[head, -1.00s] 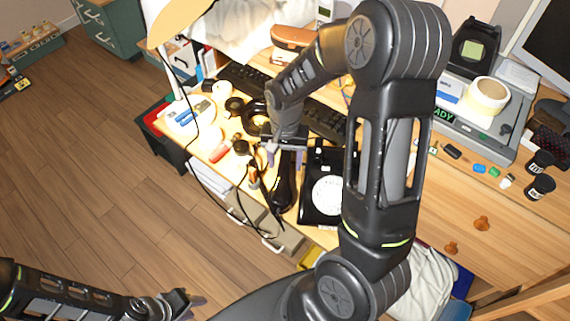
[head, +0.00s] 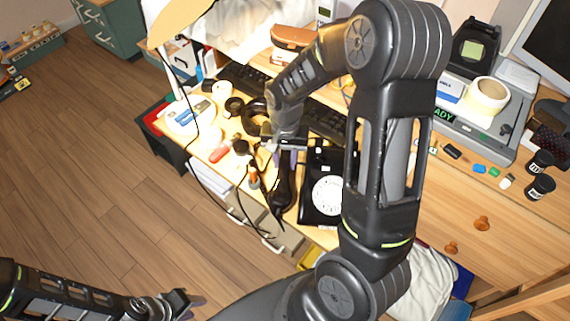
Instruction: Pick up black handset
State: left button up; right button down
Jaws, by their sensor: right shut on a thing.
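The black handset (head: 281,195) is at the front edge of the wooden desk, just left of the black dial phone (head: 309,206) with its white dial. My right gripper (head: 283,157) reaches down from above and is shut on the upper part of the handset. The fingers hide part of it, and I cannot tell whether the handset is clear of the desk. My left gripper (head: 188,303) is low at the bottom of the view, over the floor and away from the desk. Its fingers look spread apart, with nothing between them.
A dark keyboard (head: 244,79) lies behind the phone. A tape roll (head: 487,96) sits on a grey machine (head: 470,125) at the right. A red item (head: 220,152) and several small things crowd the desk left of my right gripper. Open floor (head: 90,190) lies at left.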

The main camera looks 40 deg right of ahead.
aim_at(284, 160)
dwell(0.4)
notch_tip(284, 160, up, 10)
jog(key=shift+r+p, duration=0.1)
jog(key=shift+p, duration=0.25)
jog(key=shift+w+a, duration=0.1)
dwell(0.5)
jog(key=w+a+r+n, duration=0.1)
jog(key=w+a+n, duration=0.7)
jog(key=w+a, duration=0.2)
jog(key=shift+w+a+r, duration=0.15)
jog(key=shift+a+r, duration=0.15)
jog(key=shift+a, duration=0.8)
